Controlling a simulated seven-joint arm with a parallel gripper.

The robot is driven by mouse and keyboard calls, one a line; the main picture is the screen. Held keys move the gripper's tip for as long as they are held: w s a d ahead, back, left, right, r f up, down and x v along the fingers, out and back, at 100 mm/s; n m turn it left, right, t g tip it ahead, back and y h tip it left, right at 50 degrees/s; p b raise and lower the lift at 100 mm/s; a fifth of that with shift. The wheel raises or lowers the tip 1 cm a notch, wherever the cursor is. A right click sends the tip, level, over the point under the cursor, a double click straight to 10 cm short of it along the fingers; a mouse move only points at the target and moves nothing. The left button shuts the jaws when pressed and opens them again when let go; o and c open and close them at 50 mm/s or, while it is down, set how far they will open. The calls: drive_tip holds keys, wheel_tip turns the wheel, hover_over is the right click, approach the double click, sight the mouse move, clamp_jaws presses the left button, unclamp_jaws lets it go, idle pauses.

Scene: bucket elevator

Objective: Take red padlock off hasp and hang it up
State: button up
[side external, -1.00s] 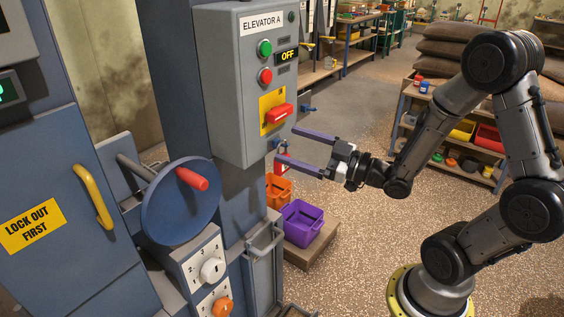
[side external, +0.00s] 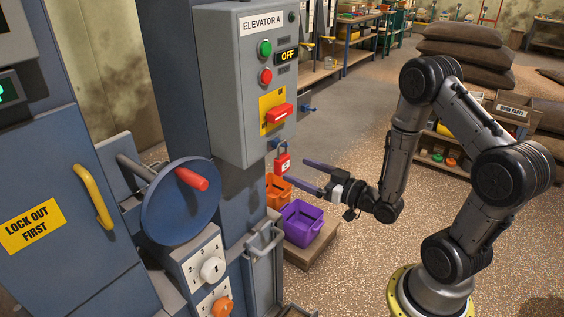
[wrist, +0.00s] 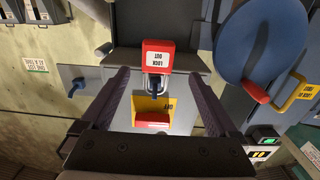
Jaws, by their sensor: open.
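The red padlock (side external: 282,163) hangs upright from a blue fitting (side external: 277,144) at the bottom edge of the grey elevator panel. The wrist view shows the padlock (wrist: 158,54) upside down, its metal shackle around the blue fitting (wrist: 155,85). I cannot tell whether this fitting is the hasp or a hook. My gripper (side external: 311,176) is open and empty, right of and slightly below the padlock, apart from it. In the wrist view the padlock appears between the two spread fingers (wrist: 159,75), beyond them. A second blue peg (side external: 307,108) on the panel's right side is empty.
A red switch handle (side external: 280,113) sits on a yellow plate above the padlock. Orange (side external: 278,187) and purple (side external: 302,222) bins stand below. A blue handwheel (side external: 180,202) is to the left.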

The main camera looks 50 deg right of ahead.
sight(286, 159)
drive_tip(key=shift+w+d+r, duration=0.1)
drive_tip(key=shift+w+r, duration=0.05)
drive_tip(key=shift+w, duration=1.05)
drive_tip(key=shift+w+d+r, duration=0.1)
drive_tip(key=shift+w+r, duration=0.05)
drive_tip(key=shift+w, duration=1)
drive_tip(key=shift+w+r, duration=0.15)
drive_tip(key=shift+w, duration=1.05)
clamp_jaws()
drive_tip(key=shift+r, duration=0.1)
